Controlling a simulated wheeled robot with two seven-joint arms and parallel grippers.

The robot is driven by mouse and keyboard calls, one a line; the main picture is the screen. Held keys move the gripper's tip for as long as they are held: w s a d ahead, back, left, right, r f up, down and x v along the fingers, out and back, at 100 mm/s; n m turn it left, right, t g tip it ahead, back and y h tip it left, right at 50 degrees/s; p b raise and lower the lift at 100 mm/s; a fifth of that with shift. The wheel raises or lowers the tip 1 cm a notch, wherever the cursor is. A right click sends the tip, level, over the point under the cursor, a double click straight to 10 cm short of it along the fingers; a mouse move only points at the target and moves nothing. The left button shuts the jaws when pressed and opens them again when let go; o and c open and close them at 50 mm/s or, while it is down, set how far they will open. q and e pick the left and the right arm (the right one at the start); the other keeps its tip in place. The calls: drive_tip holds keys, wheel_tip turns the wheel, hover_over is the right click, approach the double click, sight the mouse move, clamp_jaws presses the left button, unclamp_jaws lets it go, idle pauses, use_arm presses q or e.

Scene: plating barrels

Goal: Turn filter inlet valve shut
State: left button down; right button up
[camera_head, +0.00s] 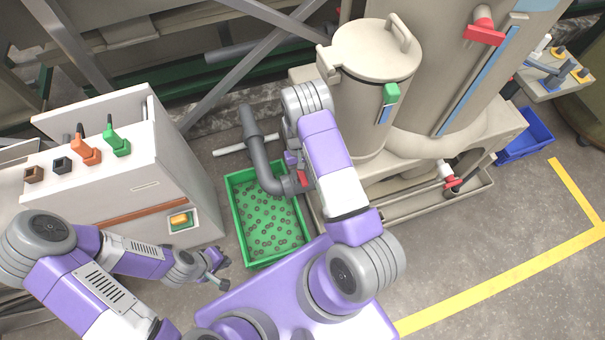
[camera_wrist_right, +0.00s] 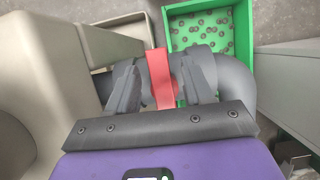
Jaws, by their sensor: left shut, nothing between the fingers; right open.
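A red valve lever (camera_wrist_right: 160,78) stands between the two open fingers of my right gripper (camera_wrist_right: 158,92) in the right wrist view. I cannot tell if either finger touches it. In the head view a small part of the red lever (camera_head: 302,178) shows by the thick grey pipe (camera_head: 262,160), and my right gripper (camera_head: 292,161) is mostly hidden by its own arm there. My left gripper (camera_head: 218,284) is shut and empty, low beside the white cabinet.
A green crate (camera_head: 234,215) with many small round parts stands below the pipe. A beige lidded tank (camera_head: 372,50) is beside my right arm. Other red handles show at the upper right (camera_head: 484,32) and low on the tank stand (camera_head: 452,182). A white cabinet (camera_head: 150,190) stands left.

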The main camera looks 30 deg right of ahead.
drive_tip(key=p+v, duration=0.2)
drive_tip(key=v, duration=0.5)
drive_tip(key=shift+w+r, duration=0.15)
drive_tip(key=shift+r, duration=0.15)
drive_tip(key=s+a+f+t+y+p, duration=0.1)
drive_tip(key=s+a+p, duration=0.3)
drive_tip(key=s+a, duration=0.5)
drive_tip(key=shift+s+a+t+y, duration=0.2)
drive_tip(key=shift+a+t+y, duration=0.1)
drive_tip(key=shift+a+t, duration=0.3)
drive_tip(key=s+a+r+t, duration=0.1)
drive_tip(key=s+a, duration=0.1)
drive_tip(key=s+a+r+y+p, duration=0.1)
drive_tip(key=s+a+r, duration=0.1)
drive_tip(key=a, duration=0.1)
drive_tip(key=s+a+r+t+p, duration=0.1)
drive_tip(key=s+a+r, duration=0.1)
drive_tip(key=s, duration=0.1)
drive_tip(key=shift+a+r+t, duration=0.25)
drive_tip(key=shift+a+t, duration=0.05)
